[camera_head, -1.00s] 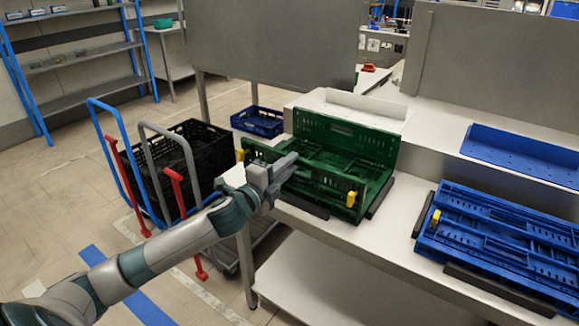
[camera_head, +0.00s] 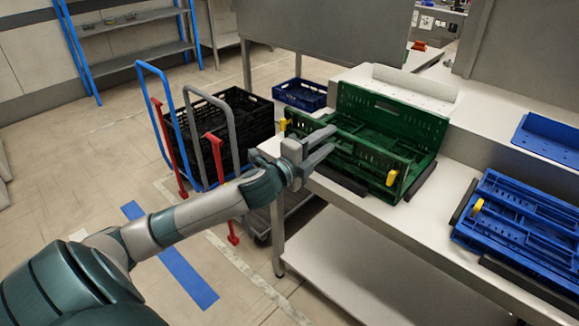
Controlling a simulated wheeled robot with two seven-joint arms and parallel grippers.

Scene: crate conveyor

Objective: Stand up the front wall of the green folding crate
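The green folding crate (camera_head: 425,130) sits on the metal table, its back wall upright. Its front wall (camera_head: 376,170), with a yellow latch near each end, looks raised, but its exact tilt is hard to tell. My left gripper (camera_head: 334,141) is at the left-middle part of the front wall, its two fingers apart and pointing right over the wall's top edge area. The gripper hides part of the wall, and I cannot tell whether it touches. My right gripper is out of view.
A folded blue crate (camera_head: 520,225) lies on the table at right. Black stop bars (camera_head: 340,181) border the green crate. A trolley with black crates (camera_head: 240,120) and blue, grey and red handles stands left of the table. Open floor lies at left.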

